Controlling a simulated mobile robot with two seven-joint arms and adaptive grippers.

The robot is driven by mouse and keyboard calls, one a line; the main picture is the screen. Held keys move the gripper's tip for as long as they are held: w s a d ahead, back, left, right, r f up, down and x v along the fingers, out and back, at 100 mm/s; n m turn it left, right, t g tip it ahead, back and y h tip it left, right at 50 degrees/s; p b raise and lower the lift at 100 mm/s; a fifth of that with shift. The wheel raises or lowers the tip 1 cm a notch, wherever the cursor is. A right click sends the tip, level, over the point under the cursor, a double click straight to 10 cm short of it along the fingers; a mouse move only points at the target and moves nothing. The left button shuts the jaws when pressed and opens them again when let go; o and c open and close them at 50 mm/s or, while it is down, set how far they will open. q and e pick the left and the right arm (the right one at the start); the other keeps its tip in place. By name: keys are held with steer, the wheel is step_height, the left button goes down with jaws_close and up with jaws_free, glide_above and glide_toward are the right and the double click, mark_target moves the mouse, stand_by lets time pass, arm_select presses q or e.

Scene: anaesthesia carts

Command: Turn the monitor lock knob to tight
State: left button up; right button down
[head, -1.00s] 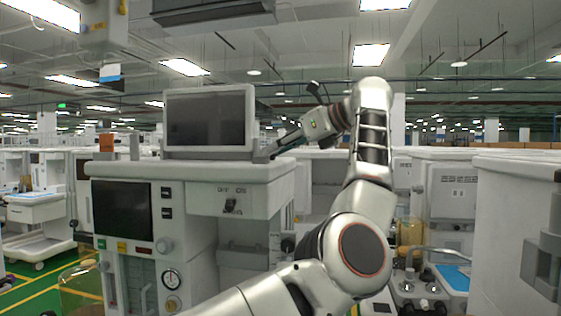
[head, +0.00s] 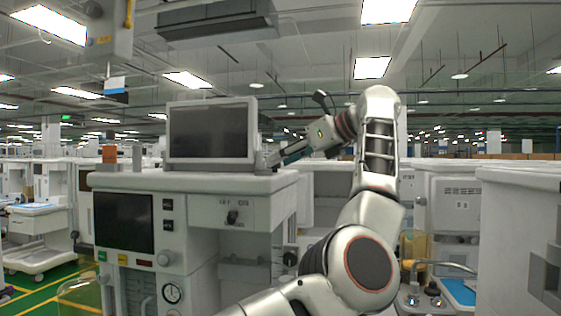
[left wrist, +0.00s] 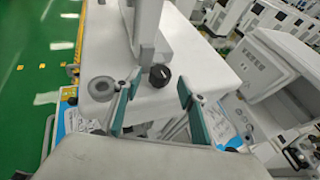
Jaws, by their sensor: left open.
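The monitor (head: 210,132) stands upright on top of the light grey anaesthesia cart (head: 150,181), its dark screen facing me. Its support also shows in the left wrist view (left wrist: 143,25). The lock knob (left wrist: 160,75) is a black round knob on the white top beside that support, with a pale mark on it. My left gripper (head: 277,158) is at the right side of the monitor. In the left wrist view its teal fingers (left wrist: 160,107) are spread wide and empty. The knob appears beyond the fingertips, between them, not clasped. My right gripper is not in view.
A grey round fitting (left wrist: 101,88) is on the cart top near the left finger. More carts stand at the right (head: 520,215) and behind. A ceiling-hung unit (head: 215,20) is above. Green floor (left wrist: 35,70) is free at the cart's side.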

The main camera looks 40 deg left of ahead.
arm_select(q)
steer(key=v, duration=0.6)
stand_by(0.3)
steer(key=a+f+y+p, duration=0.2)
steer(key=p, duration=0.1)
steer(key=a+f+y+p, duration=0.2)
steer(key=a+p, duration=0.1)
steer(key=shift+s+y, duration=0.25)
steer(key=shift+y, duration=0.05)
steer(key=shift+a, duration=0.8)
